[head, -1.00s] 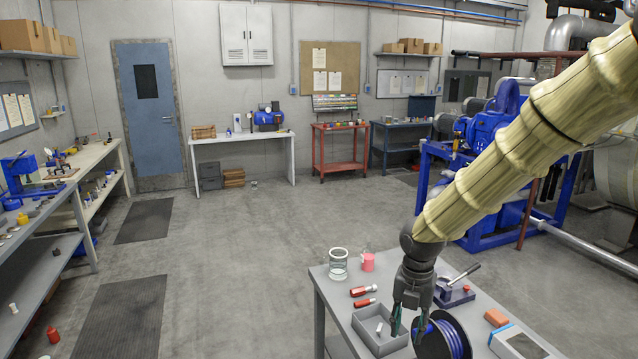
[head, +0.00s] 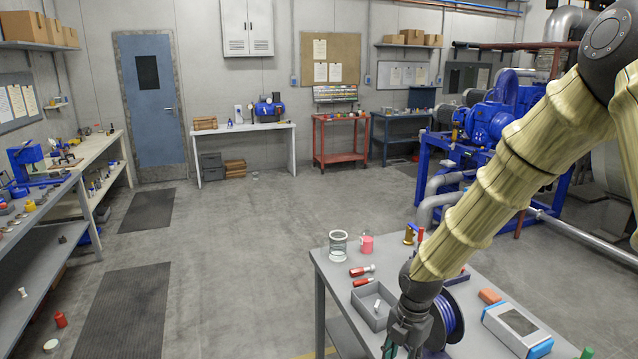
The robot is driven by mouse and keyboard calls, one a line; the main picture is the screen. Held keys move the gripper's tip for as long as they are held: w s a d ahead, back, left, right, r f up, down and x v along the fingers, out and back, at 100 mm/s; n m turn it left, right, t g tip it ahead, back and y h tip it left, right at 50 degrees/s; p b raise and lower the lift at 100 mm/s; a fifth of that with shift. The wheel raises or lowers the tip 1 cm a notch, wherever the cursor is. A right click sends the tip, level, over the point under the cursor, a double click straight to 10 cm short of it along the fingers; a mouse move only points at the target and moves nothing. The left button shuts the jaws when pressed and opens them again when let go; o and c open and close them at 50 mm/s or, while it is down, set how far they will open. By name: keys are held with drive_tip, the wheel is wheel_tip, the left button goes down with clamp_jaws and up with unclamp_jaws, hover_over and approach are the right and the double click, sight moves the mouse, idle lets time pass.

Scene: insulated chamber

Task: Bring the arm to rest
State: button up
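My arm reaches in from the upper right, wrapped in a pale ribbed sleeve. My gripper (head: 402,351) hangs at its end, pointing down at the bottom edge of the head view. Its two greenish fingertips look apart, with nothing visible between them. It is in front of the grey tray (head: 366,318) and the blue cable reel (head: 449,317) on the grey table (head: 328,267). The arm covers part of the reel and the table middle. The lower ends of the fingers are near the picture's edge, so their height above the table is unclear.
On the table are a glass jar (head: 338,246), a pink mug (head: 366,244), red-handled tools (head: 361,271), an orange block (head: 489,296) and a boxed device (head: 517,325). A white piece lies in the tray. Blue machinery (head: 490,125) stands behind.

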drive_tip(key=s+f+m+b, duration=0.2)
drive_tip(key=s+f+m, duration=0.3)
drive_tip(key=f, duration=0.4)
drive_tip(key=s+f+m+y+b, duration=0.1)
drive_tip(key=s+f+m, duration=0.45)
drive_tip(key=f, duration=0.25)
drive_tip(key=s+f+m+b, duration=0.2)
drive_tip(key=s+f+m, duration=0.3)
drive_tip(key=f, duration=0.4)
drive_tip(key=s+d+f+m+h+b, duration=0.1)
drive_tip(key=s+d+f+m, duration=0.1)
drive_tip(key=s+f+m, duration=0.3)
drive_tip(key=s+d+f+m+h+b, duration=0.1)
drive_tip(key=s+f+m, duration=0.4)
drive_tip(key=s, duration=0.7)
drive_tip(key=shift+d+f+m+b, duration=0.25)
drive_tip(key=shift+d+m+b, duration=0.35)
drive_tip(key=shift+d+m, duration=0.15)
